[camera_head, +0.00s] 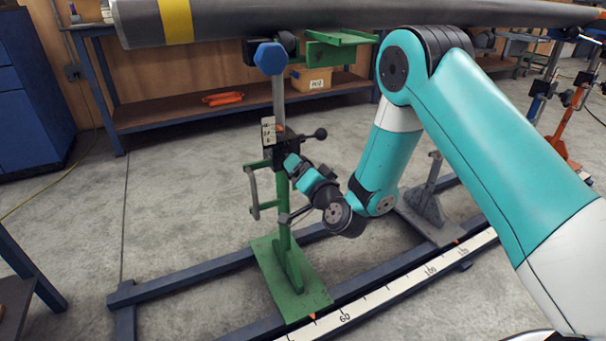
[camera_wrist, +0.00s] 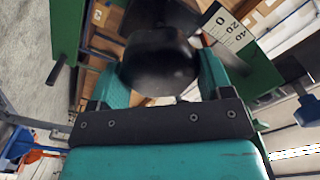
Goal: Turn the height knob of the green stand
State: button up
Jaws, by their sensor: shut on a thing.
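The green stand (camera_head: 283,222) stands upright on a green base plate over the blue floor rails, with a steel post rising from its dark clamp block. My gripper (camera_head: 288,163) is at the block from the front right. In the wrist view my gripper (camera_wrist: 165,75) is shut on a round black knob (camera_wrist: 158,62), with one finger on each side. The knob is hidden behind the fingers in the head view. A scale plate (camera_wrist: 228,28) marked 0, 20, 40 shows beside the knob. Green stand parts (camera_wrist: 65,35) show at the left.
A grey pipe (camera_head: 300,18) with a yellow band runs across above the stand. A black ball-ended lever (camera_head: 320,134) sticks out right of the block, close above my wrist. A workbench (camera_head: 160,114) stands behind; a grey support (camera_head: 428,205) stands right.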

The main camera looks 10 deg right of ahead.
jog(key=m, duration=0.2)
jog(key=m+b, duration=0.1)
jog(key=m, duration=0.2)
jog(key=shift+d+f+m, duration=0.1)
jog(key=shift+f+m, duration=0.1)
jog(key=shift+m, duration=0.1)
jog(key=m, duration=0.6)
jog(key=shift+f+b, duration=0.1)
jog(key=shift+b, duration=0.3)
jog(key=o, duration=0.9)
